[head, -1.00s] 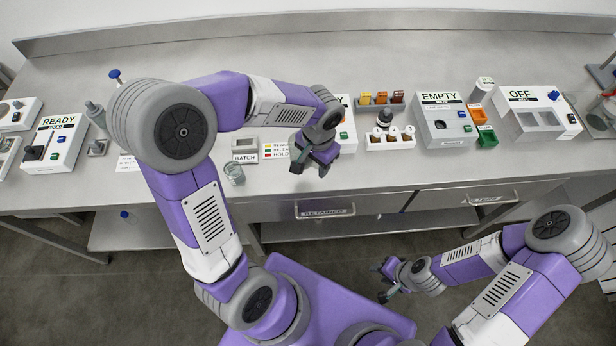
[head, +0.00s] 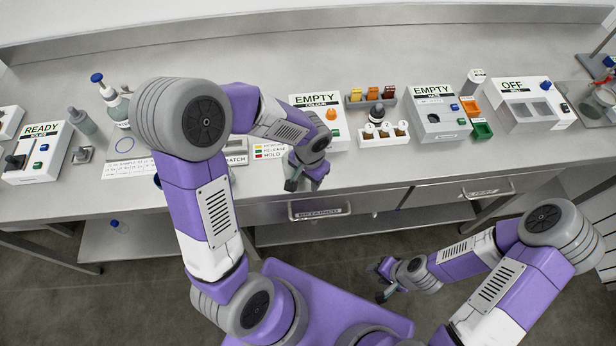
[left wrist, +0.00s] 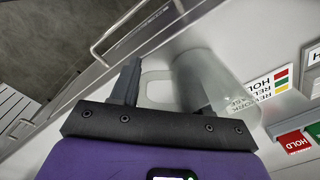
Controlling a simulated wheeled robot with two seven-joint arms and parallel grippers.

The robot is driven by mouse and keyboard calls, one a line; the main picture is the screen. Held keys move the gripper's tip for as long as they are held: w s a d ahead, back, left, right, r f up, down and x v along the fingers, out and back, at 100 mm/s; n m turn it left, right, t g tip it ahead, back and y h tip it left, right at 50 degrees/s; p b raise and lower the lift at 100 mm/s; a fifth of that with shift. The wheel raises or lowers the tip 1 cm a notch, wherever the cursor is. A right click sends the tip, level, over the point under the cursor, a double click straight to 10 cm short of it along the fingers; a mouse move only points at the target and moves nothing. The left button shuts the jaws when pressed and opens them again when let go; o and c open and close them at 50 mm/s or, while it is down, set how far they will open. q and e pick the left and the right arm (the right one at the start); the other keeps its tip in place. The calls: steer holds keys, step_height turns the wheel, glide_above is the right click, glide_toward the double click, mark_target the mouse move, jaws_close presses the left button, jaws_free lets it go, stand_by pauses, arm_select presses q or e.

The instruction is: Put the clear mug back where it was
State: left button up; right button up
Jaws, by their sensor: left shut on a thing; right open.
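My left gripper (head: 304,182) hangs over the counter's front edge, above the drawer labelled RETAINED. In the left wrist view its fingers (left wrist: 157,85) are shut on the clear mug (left wrist: 207,70), with the pale handle loop between them. The see-through body lies beyond the right finger, over the counter edge. In the head view I cannot make the mug out; the gripper hides it. My right gripper (head: 380,281) is open and empty, low in front of the counter. A white printed sheet (head: 125,168) with a blue ring lies on the counter, left of my left arm.
A REWORK/RELEASE/HOLD card (head: 269,151) lies left of my left gripper. The EMPTY colour box (head: 316,112) stands behind it. A white holder (head: 383,137) with round containers is to the right. A blue-topped bottle (head: 112,100) stands behind the sheet. Bare counter lies along the front edge.

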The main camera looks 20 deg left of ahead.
arm_select(q)
steer(key=o, duration=1.3)
steer(key=shift+c, duration=0.2)
steer(key=shift+r+p, duration=0.3)
steer(key=shift+p, duration=0.05)
steer(key=r+p, duration=0.1)
steer(key=r, duration=0.3)
steer(key=r+p, duration=0.1)
steer(key=r, duration=0.6)
steer(key=shift+d+r+p, duration=0.25)
steer(key=shift+r+p, duration=0.15)
steer(key=shift+s+f, duration=0.1)
